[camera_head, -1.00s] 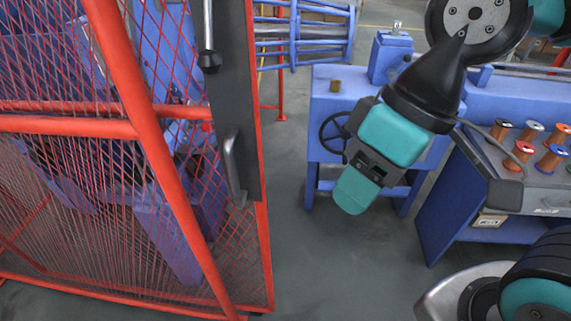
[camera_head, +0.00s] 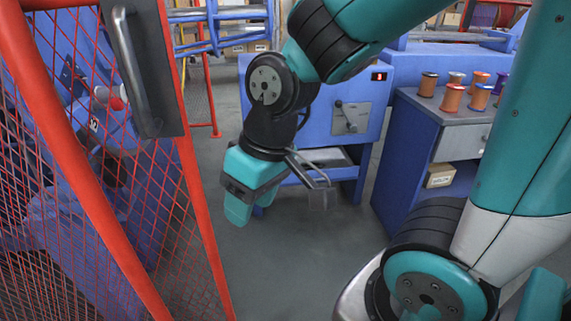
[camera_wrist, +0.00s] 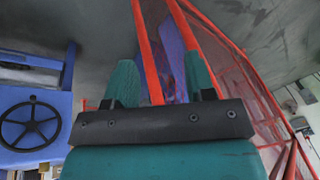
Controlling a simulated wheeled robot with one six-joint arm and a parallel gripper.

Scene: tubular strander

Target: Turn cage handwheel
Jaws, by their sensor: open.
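A black spoked handwheel (camera_wrist: 30,125) sits on a blue machine face at the left of the wrist view, apart from my fingers. In the head view my arm covers the place on the blue machine (camera_head: 352,90) where it would show. My gripper (camera_head: 252,204) hangs in front of that machine, pointing down, with its teal fingers apart. In the wrist view the gripper (camera_wrist: 160,76) is open, with nothing held between the fingers.
A red mesh guard (camera_head: 110,190) with a dark handle plate (camera_head: 145,65) stands close on the left. A blue bench (camera_head: 425,165) with several spools is at the right. Grey floor (camera_head: 265,275) is clear between them.

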